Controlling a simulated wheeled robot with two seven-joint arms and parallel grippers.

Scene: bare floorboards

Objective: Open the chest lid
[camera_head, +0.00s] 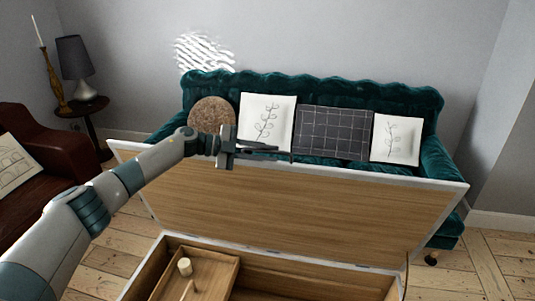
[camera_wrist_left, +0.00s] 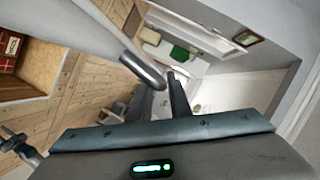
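The chest lid (camera_head: 300,210) stands raised and leans back, its wooden inner face and pale rim facing me in the head view. The open chest (camera_head: 320,281) is below it, cut off by the frame's bottom edge. My left gripper (camera_head: 284,152) is at the lid's top edge, left of centre; I cannot tell whether it touches the rim. In the left wrist view the gripper's dark fingers (camera_wrist_left: 160,92) show a gap with nothing clearly held between them.
Inside the chest are a wooden compartment (camera_head: 226,277) and a small cream cylinder (camera_head: 185,266). A green sofa (camera_head: 330,92) with several cushions stands close behind the lid. A brown armchair (camera_head: 50,160) and a side table (camera_head: 92,106) with a lamp are at left. Bare floor lies at right.

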